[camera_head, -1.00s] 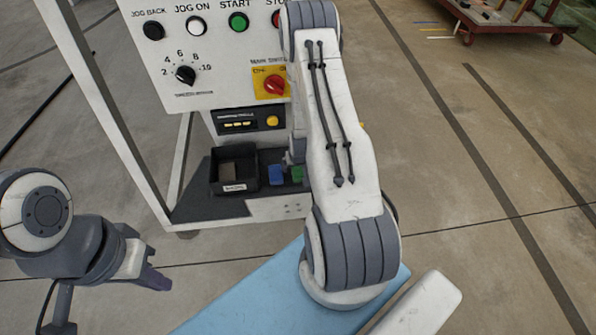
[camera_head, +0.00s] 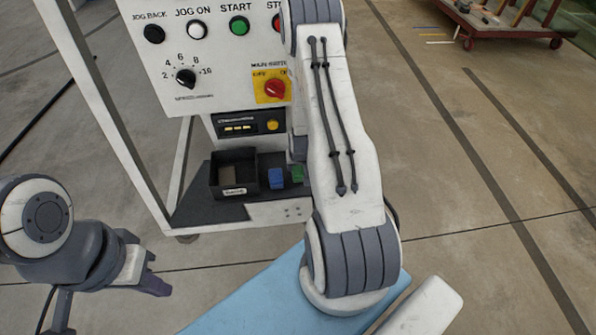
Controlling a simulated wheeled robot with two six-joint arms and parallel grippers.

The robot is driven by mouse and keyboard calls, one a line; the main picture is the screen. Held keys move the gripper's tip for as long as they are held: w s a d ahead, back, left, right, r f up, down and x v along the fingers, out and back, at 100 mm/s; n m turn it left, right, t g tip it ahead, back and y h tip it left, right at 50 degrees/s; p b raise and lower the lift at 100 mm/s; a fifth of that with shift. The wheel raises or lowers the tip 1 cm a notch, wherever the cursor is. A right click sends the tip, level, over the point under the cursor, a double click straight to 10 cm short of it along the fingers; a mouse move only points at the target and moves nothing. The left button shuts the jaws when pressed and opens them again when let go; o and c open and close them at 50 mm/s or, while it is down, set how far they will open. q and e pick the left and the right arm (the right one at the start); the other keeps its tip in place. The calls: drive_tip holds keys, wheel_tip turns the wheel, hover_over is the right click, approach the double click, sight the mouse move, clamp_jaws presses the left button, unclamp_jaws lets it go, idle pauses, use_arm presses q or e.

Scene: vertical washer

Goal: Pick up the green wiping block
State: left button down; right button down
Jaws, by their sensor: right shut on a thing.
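The green wiping block (camera_head: 297,174) stands on the dark shelf of the machine, just right of a blue block (camera_head: 276,178). Its right side is hidden behind my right arm. My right gripper (camera_head: 296,155) shows only as a grey sliver at the arm's left edge, directly above the green block; it is shut on the block, though the fingertips are mostly hidden. The block still appears at shelf level. My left gripper (camera_head: 153,284) is at the lower left, away from the shelf, with dark fingers; its opening cannot be made out.
A black open bin (camera_head: 234,176) stands left of the blue block. The control panel (camera_head: 215,60) with buttons and a red switch rises above the shelf. A red cart (camera_head: 500,22) is far off at the top right. The floor at right is clear.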

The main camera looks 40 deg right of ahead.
drive_tip(key=shift+w+r, duration=0.1)
drive_tip(key=shift+r, duration=0.8)
drive_tip(key=s+d+r+p, duration=0.1)
drive_tip(key=s+d+r, duration=0.4)
drive_tip(key=d, duration=0.5)
drive_tip(key=shift+s+d+r+p, duration=0.25)
drive_tip(key=shift+r+p, duration=0.15)
drive_tip(key=shift+r, duration=0.5)
drive_tip(key=shift+w, duration=0.1)
